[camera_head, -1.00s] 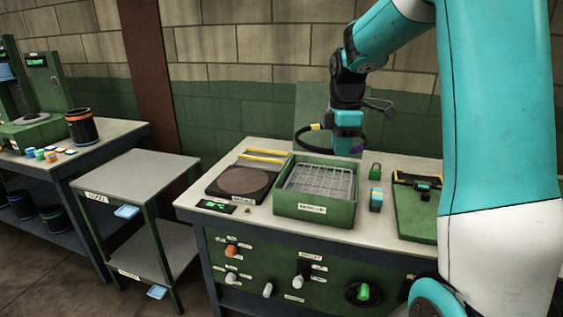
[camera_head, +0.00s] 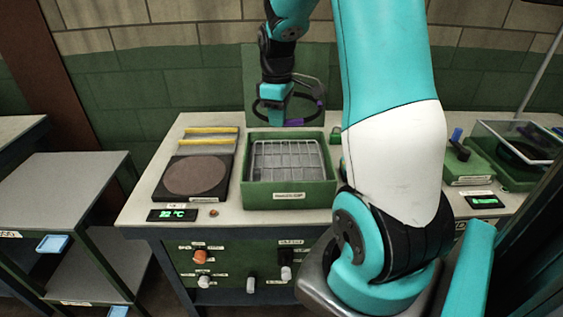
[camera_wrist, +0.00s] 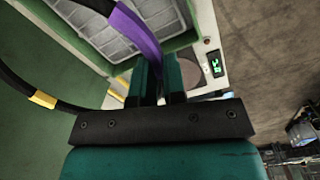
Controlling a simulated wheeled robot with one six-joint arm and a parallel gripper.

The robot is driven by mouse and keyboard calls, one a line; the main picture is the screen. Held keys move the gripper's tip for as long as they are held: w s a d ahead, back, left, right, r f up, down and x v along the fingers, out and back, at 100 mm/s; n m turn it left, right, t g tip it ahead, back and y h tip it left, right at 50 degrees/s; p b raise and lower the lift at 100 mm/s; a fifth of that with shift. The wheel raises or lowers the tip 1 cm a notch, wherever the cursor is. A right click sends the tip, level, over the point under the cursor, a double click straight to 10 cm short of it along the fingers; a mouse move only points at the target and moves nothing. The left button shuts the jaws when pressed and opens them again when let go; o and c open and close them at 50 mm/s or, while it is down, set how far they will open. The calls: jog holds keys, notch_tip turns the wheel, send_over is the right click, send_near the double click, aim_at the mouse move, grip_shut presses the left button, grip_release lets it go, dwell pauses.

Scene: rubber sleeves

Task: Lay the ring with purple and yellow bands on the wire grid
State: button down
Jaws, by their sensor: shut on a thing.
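The black ring (camera_head: 295,122) with purple and yellow bands hangs in my gripper (camera_head: 275,120), above the back of the green box. In the wrist view the ring's purple band (camera_wrist: 138,35) runs at the fingers of my gripper (camera_wrist: 155,75), which is shut on it. One yellow band (camera_wrist: 43,98) shows at the left there. The wire grid (camera_head: 286,158) lies inside the open green box (camera_head: 290,195) and looks bare. It also shows in the wrist view (camera_wrist: 100,40), beyond the ring. The ring is apart from the grid.
A dark plate with a round brown disc (camera_head: 194,176) stands left of the box, with yellow-edged strips (camera_head: 210,138) behind it. A display (camera_head: 172,215) sits at the bench front. A green panel (camera_head: 300,75) stands at the back. A clear-lidded case (camera_head: 525,145) is far right.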

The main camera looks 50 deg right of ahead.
aim_at(279, 177)
notch_tip(279, 177, down, 17)
jog(key=p, duration=0.2)
jog(key=shift+r+p, duration=0.1)
jog(key=shift+p, duration=0.2)
jog(key=shift+f, duration=0.2)
jog(key=c, duration=1.2)
grip_release()
jog(key=shift+r, duration=0.1)
jog(key=shift+r, duration=0.1)
